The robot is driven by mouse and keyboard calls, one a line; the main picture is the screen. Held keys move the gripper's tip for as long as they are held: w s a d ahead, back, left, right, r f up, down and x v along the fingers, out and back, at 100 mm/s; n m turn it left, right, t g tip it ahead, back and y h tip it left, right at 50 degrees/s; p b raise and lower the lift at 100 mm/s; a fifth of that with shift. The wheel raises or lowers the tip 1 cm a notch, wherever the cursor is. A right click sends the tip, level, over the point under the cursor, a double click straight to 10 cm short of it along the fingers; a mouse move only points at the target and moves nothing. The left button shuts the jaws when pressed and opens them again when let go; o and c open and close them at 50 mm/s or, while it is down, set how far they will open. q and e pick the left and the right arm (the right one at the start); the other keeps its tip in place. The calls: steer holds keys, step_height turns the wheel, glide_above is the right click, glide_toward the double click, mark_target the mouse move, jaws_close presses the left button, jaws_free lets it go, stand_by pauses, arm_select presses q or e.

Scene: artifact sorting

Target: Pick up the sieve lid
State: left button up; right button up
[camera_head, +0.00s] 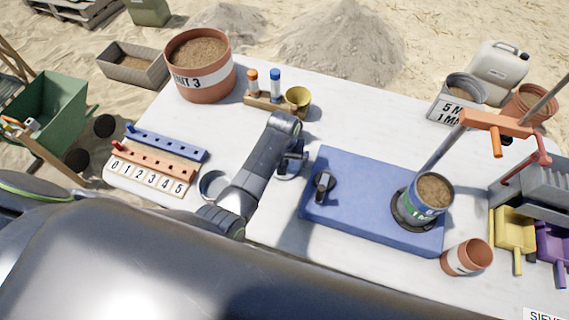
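A round, light metal disc (286,174), which looks like the sieve lid, lies on the white table left of the blue shaker. It is partly hidden by my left gripper (292,164), which points down right over it. Whether the fingers are open or touch the disc is too small to tell. A metal sieve cup (421,201) filled with brown soil stands on a dark round plate on the blue shaker (360,215). A shallow round metal pan (213,184) sits on the table left of my arm. My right gripper is not in view.
The white table (350,115) is clear behind the shaker. A dark knob (323,185) stands on the shaker. A terracotta pot (467,257) and yellow scoop (514,232) are at right. A numbered rack (150,165) is at left; tubes (275,84) stand behind my arm.

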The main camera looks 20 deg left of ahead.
arm_select(q)
steer(key=shift+w+f, duration=0.1)
steer(key=shift+f, duration=0.6)
steer(key=c, duration=0.7)
